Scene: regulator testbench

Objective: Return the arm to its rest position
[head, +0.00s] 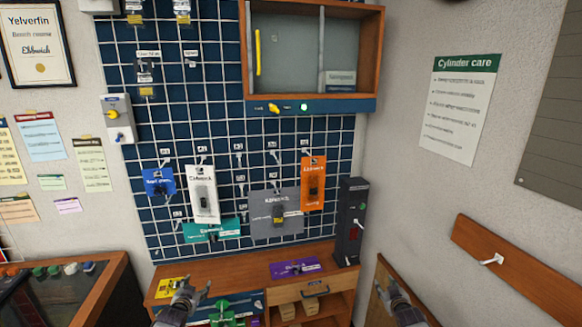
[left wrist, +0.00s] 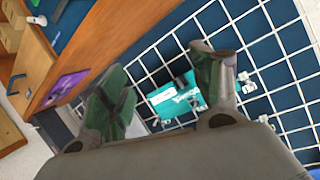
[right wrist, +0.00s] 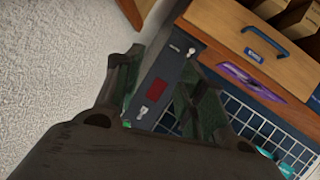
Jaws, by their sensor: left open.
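My left gripper (head: 190,296) is low in the head view, in front of the wooden bench. In the left wrist view its two fingers (left wrist: 165,90) are spread apart with nothing between them, and a teal card hangs on the grid beyond. My right gripper (head: 393,292) is low and further right in the head view, near the upright wooden panel. In the right wrist view its fingers (right wrist: 160,95) are apart and empty. The black box (right wrist: 158,85) shows between them, at a distance.
A wire grid board (head: 130,190) carries several tagged packets and a teal card (head: 212,231). The black box (head: 350,215) stands on the bench (head: 240,265), right of a purple card (head: 294,268). A wooden cabinet (head: 380,50) hangs above. A dark-topped case (head: 95,290) stands at left.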

